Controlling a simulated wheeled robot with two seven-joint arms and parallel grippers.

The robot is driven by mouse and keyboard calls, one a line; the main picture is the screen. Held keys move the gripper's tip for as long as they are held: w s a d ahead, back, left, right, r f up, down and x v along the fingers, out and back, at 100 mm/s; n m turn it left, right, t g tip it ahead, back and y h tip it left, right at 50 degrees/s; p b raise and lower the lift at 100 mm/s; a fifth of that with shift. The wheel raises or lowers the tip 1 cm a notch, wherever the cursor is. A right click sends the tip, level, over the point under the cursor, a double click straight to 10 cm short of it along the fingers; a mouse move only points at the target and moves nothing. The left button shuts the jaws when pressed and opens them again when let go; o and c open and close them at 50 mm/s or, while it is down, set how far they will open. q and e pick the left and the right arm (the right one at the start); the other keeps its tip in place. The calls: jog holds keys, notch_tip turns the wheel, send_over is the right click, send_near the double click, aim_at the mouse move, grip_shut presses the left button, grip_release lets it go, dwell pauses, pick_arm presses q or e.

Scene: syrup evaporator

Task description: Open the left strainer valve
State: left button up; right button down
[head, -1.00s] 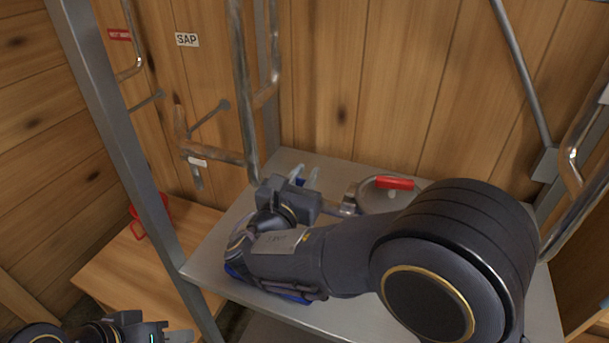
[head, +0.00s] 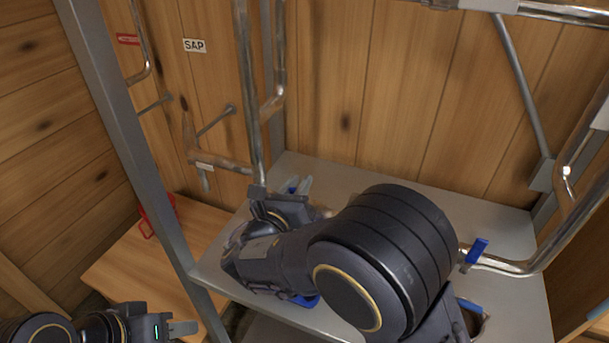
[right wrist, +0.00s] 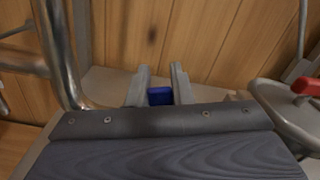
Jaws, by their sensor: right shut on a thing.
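My right gripper (head: 300,186) reaches over the steel shelf at the left strainer, beside the upright pipe. In the right wrist view its two fingers (right wrist: 160,88) are closed on a blue valve handle (right wrist: 160,97). My right arm hides the valve body and most of the strainer. My left gripper (head: 182,328) is low at the left, away from the valve; its finger gap is not clear.
A second blue handle (head: 478,250) sits on the pipe at the right. A red handle (right wrist: 306,86) on a round lid is right of my right gripper. A steel post (head: 135,150) stands at the left. A SAP label (head: 194,45) is on the wall.

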jog(key=shift+w+a+f+n+p, duration=0.3)
jog(key=shift+a+n+p, duration=0.3)
jog(key=shift+n+p, duration=0.3)
jog(key=shift+w+a+f+n+p, duration=0.25)
jog(key=shift+a+n+p, duration=0.3)
jog(key=shift+n+p, duration=0.35)
jog(key=shift+f, duration=0.1)
jog(key=c, duration=1.3)
grip_release()
jog(key=shift+s, duration=0.1)
